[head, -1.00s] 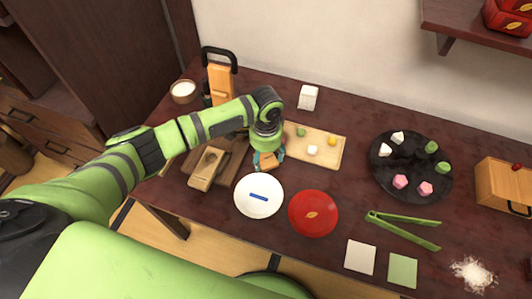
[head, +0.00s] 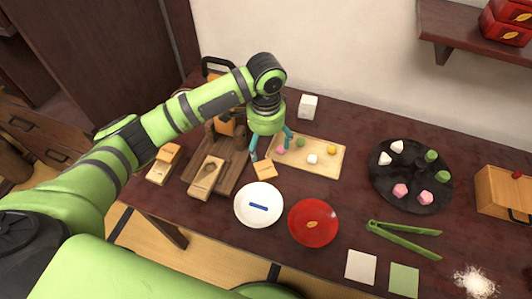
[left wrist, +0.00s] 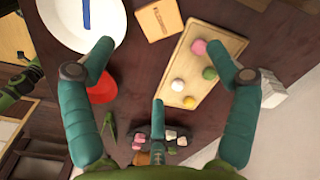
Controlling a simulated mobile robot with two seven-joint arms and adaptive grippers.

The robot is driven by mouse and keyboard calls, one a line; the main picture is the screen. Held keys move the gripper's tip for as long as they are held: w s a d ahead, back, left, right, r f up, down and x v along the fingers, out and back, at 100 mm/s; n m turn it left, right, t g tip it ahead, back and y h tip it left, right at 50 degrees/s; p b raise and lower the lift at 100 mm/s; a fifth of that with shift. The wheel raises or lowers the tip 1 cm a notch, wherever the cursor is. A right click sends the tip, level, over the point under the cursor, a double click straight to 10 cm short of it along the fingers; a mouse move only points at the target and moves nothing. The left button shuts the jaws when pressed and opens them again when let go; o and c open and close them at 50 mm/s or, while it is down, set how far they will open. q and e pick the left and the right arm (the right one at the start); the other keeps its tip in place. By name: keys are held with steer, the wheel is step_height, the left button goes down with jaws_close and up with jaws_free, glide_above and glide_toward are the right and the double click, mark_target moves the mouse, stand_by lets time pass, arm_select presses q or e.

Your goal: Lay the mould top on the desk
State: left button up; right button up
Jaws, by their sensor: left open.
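The mould top, a small light-wood square (head: 264,169), lies flat on the dark desk (head: 330,255) between the white plate and the pale wooden board. In the left wrist view the mould top (left wrist: 158,19) shows dark marks on its face and lies beyond the fingers. My left gripper (head: 271,146) is above and just behind it, open, with teal fingers spread and nothing between them. The open fingers also show in the left wrist view (left wrist: 158,66). My right gripper is in neither view.
The white plate (head: 245,212) with a blue stick and a red plate (head: 313,223) stand in front. The pale board (head: 325,166) with several sweets is to the right. A wooden mould (head: 207,177) lies on a dark slatted stand to the left. Green tongs (head: 405,236) lie right.

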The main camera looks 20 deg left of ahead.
arm_select(q)
steer(key=shift+r, duration=1.25)
